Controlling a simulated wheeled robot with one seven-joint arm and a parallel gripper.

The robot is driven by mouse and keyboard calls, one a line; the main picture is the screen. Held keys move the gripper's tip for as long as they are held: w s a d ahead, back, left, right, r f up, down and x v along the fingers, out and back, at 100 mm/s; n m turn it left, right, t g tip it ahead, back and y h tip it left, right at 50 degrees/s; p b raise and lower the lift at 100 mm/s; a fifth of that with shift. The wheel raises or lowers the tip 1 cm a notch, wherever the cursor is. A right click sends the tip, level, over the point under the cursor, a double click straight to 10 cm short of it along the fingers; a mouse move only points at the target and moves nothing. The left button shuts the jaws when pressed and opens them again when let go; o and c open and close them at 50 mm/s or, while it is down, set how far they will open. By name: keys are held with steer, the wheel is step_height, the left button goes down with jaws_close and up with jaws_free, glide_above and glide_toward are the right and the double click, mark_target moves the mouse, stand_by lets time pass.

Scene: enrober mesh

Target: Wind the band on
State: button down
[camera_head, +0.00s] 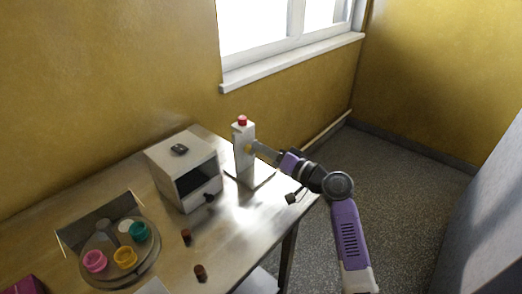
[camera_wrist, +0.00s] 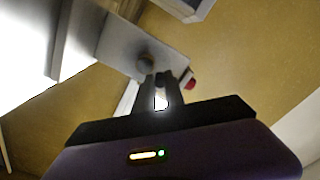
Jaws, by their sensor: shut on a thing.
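A pale upright post (camera_head: 243,165) with a red cap (camera_head: 242,120) stands on a base plate near the table's far right end. In the wrist view the post (camera_wrist: 118,42) runs across the picture, with the red cap (camera_wrist: 191,83) at its end. My gripper (camera_head: 254,147) reaches the post's upper part from the right; in the wrist view my gripper (camera_wrist: 153,80) is shut on a small knob (camera_wrist: 146,62) at the post's side. The fingers hide part of the knob, so its angle cannot be told. I cannot make out a band.
A white box (camera_head: 182,165) with a dark opening and a dark knob stands left of the post. A round turntable (camera_head: 135,270) with coloured cups is at the front left. Two small brown pieces (camera_head: 200,272) (camera_head: 186,236) stand on the table (camera_head: 235,240). The wall and window sill are behind.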

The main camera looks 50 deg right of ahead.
steer(key=d+m+p, duration=0.1)
steer(key=m, duration=0.3)
steer(key=f+m+p, duration=0.1)
steer(key=m+p, duration=0.1)
steer(key=m, duration=0.3)
steer(key=d+m+p, duration=0.1)
steer(key=m, duration=0.3)
steer(key=shift+d+f+m, duration=0.3)
steer(key=shift+f, duration=0.1)
steer(key=shift+d+f+m+p, duration=0.1)
steer(key=shift+f+m+p, duration=0.15)
steer(key=shift+m, duration=0.4)
steer(key=shift+a+f+m+p, duration=0.1)
steer(key=shift+m+p, duration=0.3)
steer(key=shift+m, duration=0.2)
steer(key=shift+d+f+m+p, duration=0.1)
steer(key=shift+f+m+p, duration=0.15)
steer(key=shift+m, duration=0.4)
steer(key=c, duration=1.4)
jaws_free()
